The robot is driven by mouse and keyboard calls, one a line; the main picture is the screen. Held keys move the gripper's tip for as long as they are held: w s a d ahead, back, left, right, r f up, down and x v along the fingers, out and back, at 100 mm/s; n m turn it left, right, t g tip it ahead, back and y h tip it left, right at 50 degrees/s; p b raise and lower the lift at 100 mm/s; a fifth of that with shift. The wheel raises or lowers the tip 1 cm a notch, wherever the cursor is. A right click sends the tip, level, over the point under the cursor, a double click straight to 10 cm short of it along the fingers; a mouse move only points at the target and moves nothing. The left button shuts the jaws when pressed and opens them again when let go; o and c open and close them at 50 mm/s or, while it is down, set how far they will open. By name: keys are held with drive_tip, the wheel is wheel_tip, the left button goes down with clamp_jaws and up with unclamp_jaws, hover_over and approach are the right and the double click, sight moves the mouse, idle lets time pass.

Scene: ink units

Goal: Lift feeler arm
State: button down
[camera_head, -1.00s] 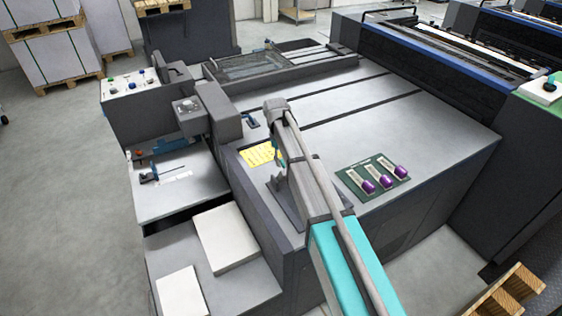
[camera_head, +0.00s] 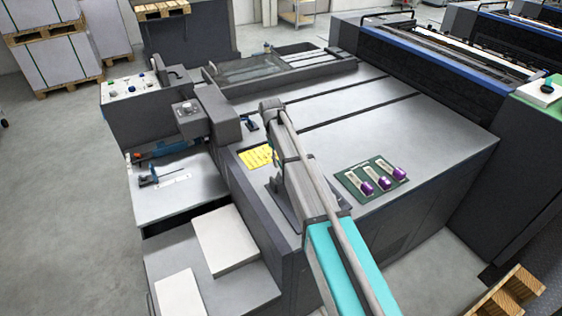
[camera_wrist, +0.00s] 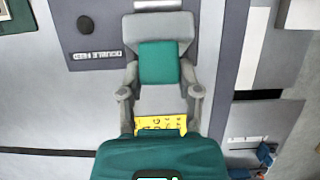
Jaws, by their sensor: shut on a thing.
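My gripper (camera_wrist: 159,84) shows its two grey finger links on either side of a dark green block (camera_wrist: 158,62) in the wrist view. The block, which looks like the feeler arm's grip, is held between the fingers. A grey piece (camera_wrist: 158,28) joins it above. Both lie over a dark plate (camera_wrist: 226,45) with an upside-down "DOUBLE FEED" label (camera_wrist: 97,55) and a black knob (camera_wrist: 85,24). In the head view my grey arm link hides most of the gripper and the feeler arm, near the table's front left corner.
A yellow card (camera_head: 257,156) lies beside my arm. A green board (camera_head: 356,188) with purple-ended pieces lies to its right. The table (camera_head: 400,130) is otherwise largely clear behind. A grey tower (camera_head: 218,120) and a paper stack (camera_head: 225,240) stand on the left.

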drive_tip(key=shift+w+a, duration=0.1)
idle(1.0)
drive_tip(key=shift+c, duration=1.4)
unclamp_jaws()
drive_tip(key=shift+a, duration=0.1)
